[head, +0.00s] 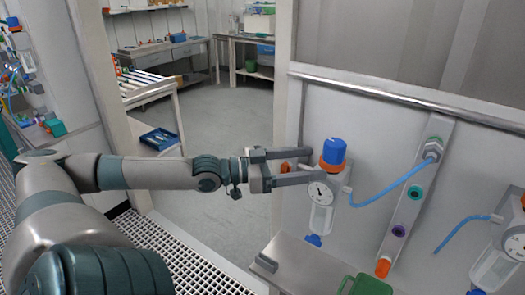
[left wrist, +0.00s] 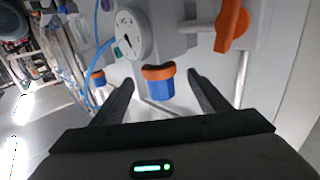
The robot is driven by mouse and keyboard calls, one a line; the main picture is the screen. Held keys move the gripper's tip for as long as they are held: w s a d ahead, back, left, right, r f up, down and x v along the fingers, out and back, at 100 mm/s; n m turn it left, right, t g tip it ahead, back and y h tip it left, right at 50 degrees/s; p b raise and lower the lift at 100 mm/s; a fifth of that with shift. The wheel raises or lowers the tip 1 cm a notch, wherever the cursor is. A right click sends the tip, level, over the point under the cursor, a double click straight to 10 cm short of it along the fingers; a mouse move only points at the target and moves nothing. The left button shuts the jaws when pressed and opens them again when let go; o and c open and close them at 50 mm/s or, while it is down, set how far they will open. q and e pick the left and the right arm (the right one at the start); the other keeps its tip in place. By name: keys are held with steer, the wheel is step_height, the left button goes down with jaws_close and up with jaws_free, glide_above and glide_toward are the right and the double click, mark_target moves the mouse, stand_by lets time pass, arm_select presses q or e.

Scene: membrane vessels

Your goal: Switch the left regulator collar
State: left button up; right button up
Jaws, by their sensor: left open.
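The left regulator (head: 321,205) is mounted on the grey wall panel. It has a round white gauge, a clear bowl and a blue knob (head: 334,150) with an orange collar (head: 329,166) at its base. The left wrist view shows the gauge (left wrist: 131,33), the orange collar (left wrist: 158,72) and the blue knob (left wrist: 161,88). My left gripper (head: 312,165) is open, its fingers pointing at the knob. In the wrist view its fingertips (left wrist: 162,80) lie on either side of the knob and collar, with gaps visible. My right gripper is not in view.
An orange handle (left wrist: 232,25) is close to the right finger. A blue hose (head: 385,187) runs from the regulator to a slanted strip (head: 407,210) with coloured ports. A second regulator (head: 497,262) is at the right edge. A green container (head: 368,286) stands below.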

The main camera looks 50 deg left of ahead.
arm_select(q)
steer(key=p+v, duration=0.6)
steer(key=v, duration=0.4)
steer(key=shift+s, duration=0.25)
stand_by(0.4)
steer(key=shift+a+f, duration=0.1)
steer(key=shift+a, duration=0.05)
stand_by(0.4)
